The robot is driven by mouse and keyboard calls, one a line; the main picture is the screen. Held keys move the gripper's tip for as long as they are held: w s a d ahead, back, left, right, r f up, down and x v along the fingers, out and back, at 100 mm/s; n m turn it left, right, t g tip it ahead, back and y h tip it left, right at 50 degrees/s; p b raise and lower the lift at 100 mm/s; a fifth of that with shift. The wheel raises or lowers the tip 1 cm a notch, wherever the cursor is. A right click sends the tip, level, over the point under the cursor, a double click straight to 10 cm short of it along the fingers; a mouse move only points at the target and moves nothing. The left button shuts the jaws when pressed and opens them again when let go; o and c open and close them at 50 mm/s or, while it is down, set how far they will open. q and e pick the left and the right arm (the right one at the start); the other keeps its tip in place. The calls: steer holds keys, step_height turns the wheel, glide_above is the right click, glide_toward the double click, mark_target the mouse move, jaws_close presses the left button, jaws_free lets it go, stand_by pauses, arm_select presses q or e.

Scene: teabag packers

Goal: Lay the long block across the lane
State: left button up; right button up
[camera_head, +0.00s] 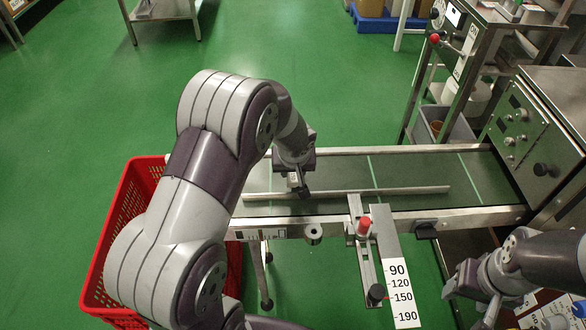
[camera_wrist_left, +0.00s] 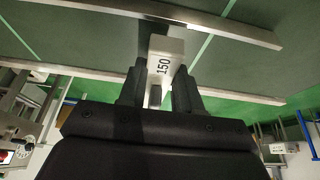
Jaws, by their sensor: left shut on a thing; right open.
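A pale block marked 150 (camera_wrist_left: 165,62) sits between the fingers of my left gripper (camera_wrist_left: 160,92) in the left wrist view. In the head view my left gripper (camera_head: 300,190) is over the left part of the dark lane (camera_head: 415,168), behind the thin middle rail (camera_head: 390,191). The block is mostly hidden there by the gripper, so I cannot tell whether it touches the lane. My right gripper (camera_head: 468,303) is open at the lower right, in front of the lane and apart from the block.
A long rail (camera_head: 330,152) bounds the lane's far side, and light lines cross the belt. A slide with a red knob (camera_head: 364,226) and a number scale (camera_head: 398,275) stands in front. A red crate (camera_head: 128,205) is at left, a control box (camera_head: 520,135) at right.

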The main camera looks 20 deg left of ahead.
arm_select(q)
steer(key=shift+b, duration=0.3)
stand_by(0.8)
steer(key=shift+f, duration=0.2)
steer(key=shift+f+b, duration=0.3)
steer(key=shift+b, duration=0.25)
steer(key=shift+f+b, duration=1.6)
steer(key=shift+b, duration=0.05)
steer(key=o, duration=1.2)
steer(key=shift+r, duration=0.1)
steer(key=shift+c, duration=0.2)
steer(key=p+v, duration=0.3)
steer(key=v, duration=0.9)
steer(key=shift+r, duration=0.3)
